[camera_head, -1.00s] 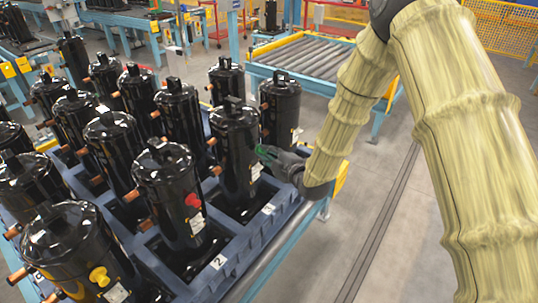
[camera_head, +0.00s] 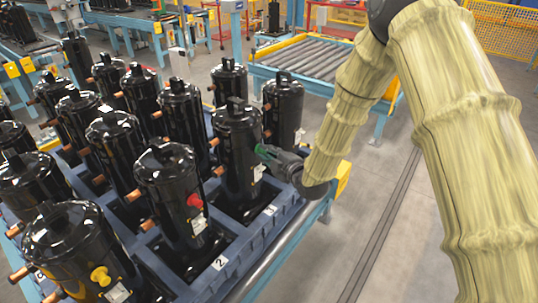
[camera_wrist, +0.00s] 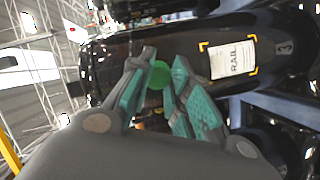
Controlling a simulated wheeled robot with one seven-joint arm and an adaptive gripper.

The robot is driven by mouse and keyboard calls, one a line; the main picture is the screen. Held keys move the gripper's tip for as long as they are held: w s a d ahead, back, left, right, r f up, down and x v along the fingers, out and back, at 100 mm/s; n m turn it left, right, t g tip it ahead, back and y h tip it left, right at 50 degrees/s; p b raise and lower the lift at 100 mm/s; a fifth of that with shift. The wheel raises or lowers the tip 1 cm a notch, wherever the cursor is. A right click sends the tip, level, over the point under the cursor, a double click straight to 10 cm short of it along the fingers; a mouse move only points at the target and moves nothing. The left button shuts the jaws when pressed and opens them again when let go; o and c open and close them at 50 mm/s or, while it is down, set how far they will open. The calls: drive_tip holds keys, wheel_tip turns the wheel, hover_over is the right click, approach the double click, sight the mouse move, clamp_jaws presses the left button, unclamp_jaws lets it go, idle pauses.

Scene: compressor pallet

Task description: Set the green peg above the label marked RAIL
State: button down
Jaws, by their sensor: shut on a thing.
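My gripper (camera_wrist: 158,84) is shut on the green peg (camera_wrist: 158,75), whose round green end shows between the teal finger pads. In the wrist view, the RAIL label (camera_wrist: 232,59) is a white sticker with yellow corner marks on a black compressor (camera_wrist: 185,42), to the right of the peg. In the head view, my gripper (camera_head: 266,153) is at the right side of that compressor (camera_head: 234,135), above its white label (camera_head: 258,172). I cannot tell whether the peg touches the compressor or sits in it; its far end is hidden.
Several black compressors with copper stubs stand close together on a blue pallet (camera_head: 225,250). One bears a red peg (camera_head: 193,200), another a yellow peg (camera_head: 100,276). A roller conveyor (camera_head: 310,57) stands behind. Open floor (camera_head: 400,235) lies to the right.

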drive_tip(key=c, duration=1.3)
unclamp_jaws()
drive_tip(key=shift+o, duration=0.2)
drive_tip(key=v, duration=1.2)
drive_tip(key=s+d+f+m+g+h, duration=0.2)
drive_tip(key=s+d+f+m, duration=0.1)
drive_tip(key=s+f, duration=0.3)
drive_tip(key=s+d+f+m+g+h, duration=0.1)
drive_tip(key=s+d+f+m+h, duration=0.2)
drive_tip(key=f, duration=0.6)
drive_tip(key=s+d+f+m+g, duration=0.25)
drive_tip(key=s+f+m, duration=0.2)
drive_tip(key=f, duration=0.25)
drive_tip(key=s+d+f+m+g+h, duration=0.1)
drive_tip(key=s+d+f+m+g, duration=0.1)
drive_tip(key=s, duration=0.7)
drive_tip(key=s+d+f+m+g+h, duration=0.1)
drive_tip(key=s+d+f+m+g, duration=0.2)
drive_tip(key=s+f, duration=0.3)
drive_tip(key=s+d+f+m+g+h, duration=0.2)
drive_tip(key=s+d+f+m, duration=0.1)
drive_tip(key=s, duration=1)
wheel_tip(320, 180, down, 2)
drive_tip(key=shift+s+d+m+g+b, duration=0.25)
drive_tip(key=shift+s+m+g+b, duration=0.1)
drive_tip(key=shift+m, duration=0.5)
